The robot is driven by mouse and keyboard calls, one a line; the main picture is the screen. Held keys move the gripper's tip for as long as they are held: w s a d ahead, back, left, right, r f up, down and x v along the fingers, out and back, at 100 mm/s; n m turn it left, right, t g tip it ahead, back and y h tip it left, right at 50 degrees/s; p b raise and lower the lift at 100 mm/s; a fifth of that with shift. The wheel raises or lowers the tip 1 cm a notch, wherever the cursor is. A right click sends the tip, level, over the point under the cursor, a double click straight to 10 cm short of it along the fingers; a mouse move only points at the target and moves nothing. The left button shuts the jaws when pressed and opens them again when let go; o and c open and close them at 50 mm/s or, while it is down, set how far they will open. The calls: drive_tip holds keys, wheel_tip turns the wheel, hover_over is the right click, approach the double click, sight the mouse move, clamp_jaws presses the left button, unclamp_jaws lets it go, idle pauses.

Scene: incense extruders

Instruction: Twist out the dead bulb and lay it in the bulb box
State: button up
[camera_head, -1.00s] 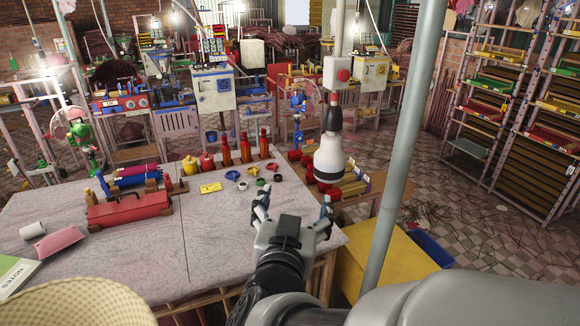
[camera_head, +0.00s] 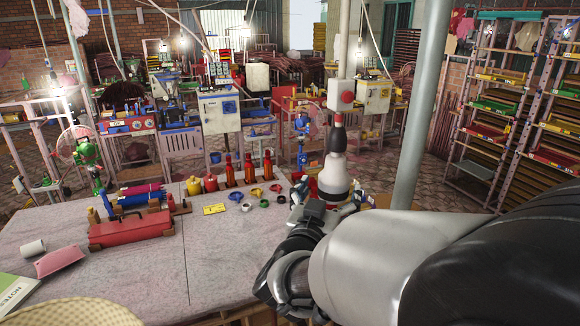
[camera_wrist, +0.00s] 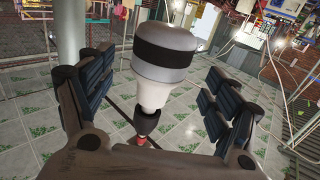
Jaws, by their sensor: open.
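The bulb (camera_head: 333,178) is white with a grey lower end and hangs upright from a black socket (camera_head: 336,137). In the wrist view the bulb (camera_wrist: 164,60) shows its round grey end with a black band close to the camera. The black socket (camera_wrist: 146,121) lies beyond it. My gripper (camera_head: 327,196) is just below and around the bulb's lower end. In the wrist view my gripper (camera_wrist: 158,95) is open, one dark padded finger on each side of the bulb, with gaps showing. I cannot make out which container is the bulb box.
A worktable (camera_head: 120,275) carries a red toolbox (camera_head: 130,229), several red bottles (camera_head: 248,171), small coloured rings (camera_head: 264,203) and a pink tray (camera_head: 60,261). A grey post (camera_head: 413,120) stands right of the bulb. A box with a red button (camera_head: 341,95) hangs above the socket.

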sight(332, 203)
drive_tip(key=shift+x, duration=2.6)
drive_tip(key=shift+c, duration=0.3)
drive_tip(key=c, duration=1.1)
drive_tip(key=o, duration=0.5)
drive_tip(key=c, duration=0.4)
drive_tip(key=shift+w+m+g+h+p, duration=0.1)
drive_tip(key=shift+m+g+h+p, duration=1.5)
drive_tip(key=shift+m+h+p, duration=0.6)
drive_tip(key=shift+f+n+b, duration=0.3)
drive_tip(key=shift+f, duration=0.05)
drive_tip(key=shift+f+b, duration=1.6)
drive_tip(key=shift+f, duration=0.9)
